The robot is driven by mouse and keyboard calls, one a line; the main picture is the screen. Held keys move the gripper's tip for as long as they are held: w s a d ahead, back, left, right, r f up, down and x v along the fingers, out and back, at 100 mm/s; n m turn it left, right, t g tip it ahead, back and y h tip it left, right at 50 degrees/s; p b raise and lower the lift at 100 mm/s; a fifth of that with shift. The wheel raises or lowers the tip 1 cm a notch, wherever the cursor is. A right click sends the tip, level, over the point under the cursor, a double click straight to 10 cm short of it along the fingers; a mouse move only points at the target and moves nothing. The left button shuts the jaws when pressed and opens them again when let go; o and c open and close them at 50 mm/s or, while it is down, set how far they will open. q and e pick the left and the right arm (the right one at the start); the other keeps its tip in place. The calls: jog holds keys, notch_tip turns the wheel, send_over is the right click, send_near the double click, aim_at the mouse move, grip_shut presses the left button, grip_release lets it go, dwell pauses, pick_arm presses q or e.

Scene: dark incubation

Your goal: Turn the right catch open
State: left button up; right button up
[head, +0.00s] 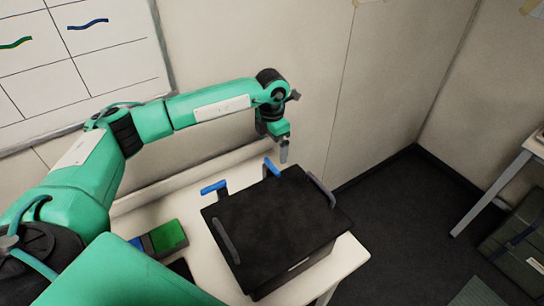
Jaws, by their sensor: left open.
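A black box with a dark lid (275,215) stands on a white table. Two blue-handled catches sit along its far edge. The right catch (272,167) has its blue lever pointing across the edge, towards the lid. The left catch (214,187) has its lever lying roughly along the edge. My left gripper (284,152) points down just beyond the box's far edge, close beside the right catch and slightly to its right. It is open and holds nothing visible. I cannot tell whether its fingers touch the lever. My right gripper is out of view.
Grey bar handles (225,241) run along the box's left and right sides. A green and dark block (168,237) lies left of the box on the table (345,259). A wall with a whiteboard (90,70) stands close behind. Another table and a dark case are at far right.

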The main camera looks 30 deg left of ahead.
aim_at(272, 165)
pick_arm(q)
notch_tip(272, 165, down, 7)
jog(key=p, duration=0.2)
jog(key=shift+f+p, duration=0.1)
jog(key=shift+p, duration=0.25)
jog(key=shift+w+f, duration=0.1)
jog(key=shift+f, duration=0.4)
jog(key=shift+a, duration=0.1)
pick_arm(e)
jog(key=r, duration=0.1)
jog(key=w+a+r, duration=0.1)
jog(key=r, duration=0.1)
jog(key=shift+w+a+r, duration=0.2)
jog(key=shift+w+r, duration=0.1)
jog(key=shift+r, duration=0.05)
pick_arm(q)
jog(key=shift+c, duration=0.2)
jog(key=c, duration=1)
jog(key=shift+o, duration=0.2)
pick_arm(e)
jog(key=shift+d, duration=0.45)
